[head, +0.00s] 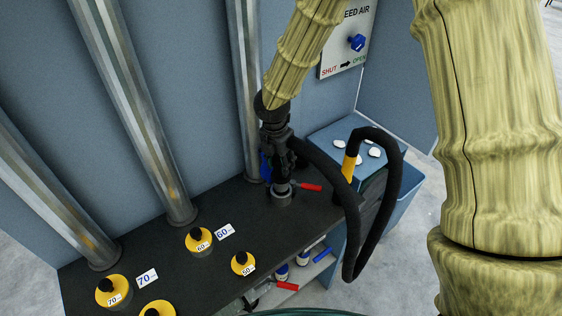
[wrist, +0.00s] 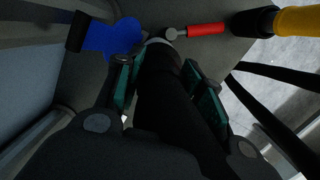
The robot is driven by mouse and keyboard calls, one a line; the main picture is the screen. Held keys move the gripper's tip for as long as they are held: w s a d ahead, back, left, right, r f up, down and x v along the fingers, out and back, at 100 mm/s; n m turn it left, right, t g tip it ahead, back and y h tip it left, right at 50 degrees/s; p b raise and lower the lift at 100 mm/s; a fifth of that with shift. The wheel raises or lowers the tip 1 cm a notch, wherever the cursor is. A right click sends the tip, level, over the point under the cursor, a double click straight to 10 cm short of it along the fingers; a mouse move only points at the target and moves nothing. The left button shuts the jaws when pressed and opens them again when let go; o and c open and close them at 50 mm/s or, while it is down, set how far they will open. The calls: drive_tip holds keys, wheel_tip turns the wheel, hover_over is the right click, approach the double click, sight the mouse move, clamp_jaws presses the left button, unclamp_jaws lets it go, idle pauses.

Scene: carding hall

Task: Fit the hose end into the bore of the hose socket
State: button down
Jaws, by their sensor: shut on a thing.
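My gripper (head: 281,168) is above the dark bench, pointing down, shut on the black hose. In the wrist view my gripper (wrist: 160,72) has its green-padded fingers on either side of the hose end (wrist: 168,95). The hose (head: 352,232) loops out to the right and back up to a yellow cuff (head: 350,166). The hose socket (head: 282,198) is a grey round fitting on the bench, directly below my gripper. Its rim (wrist: 160,41) shows only partly beyond the hose in the wrist view. The bore is hidden, and I cannot tell whether the hose end is inside it.
A red handle (head: 309,187) lies right beside the socket, and a blue part (wrist: 114,38) stands to its left. Metal pipes (head: 140,110) rise behind the bench. Yellow-capped pots (head: 242,263) stand at front left. A blue cabinet (head: 330,137) stands at right.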

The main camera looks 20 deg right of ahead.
sight(281, 175)
drive_tip(key=shift+r+p, duration=0.1)
drive_tip(key=shift+p, duration=0.2)
drive_tip(key=shift+f+b, duration=1.3)
drive_tip(key=shift+f, duration=1.8)
idle(0.6)
drive_tip(key=c, duration=0.8)
unclamp_jaws()
drive_tip(key=shift+r, duration=0.1)
drive_tip(key=r, duration=0.4)
drive_tip(key=a+r, duration=0.1)
drive_tip(key=r, duration=0.2)
drive_tip(key=s+r, duration=0.1)
drive_tip(key=r, duration=0.3)
drive_tip(key=shift+a+r, duration=0.25)
drive_tip(key=shift+r, duration=0.05)
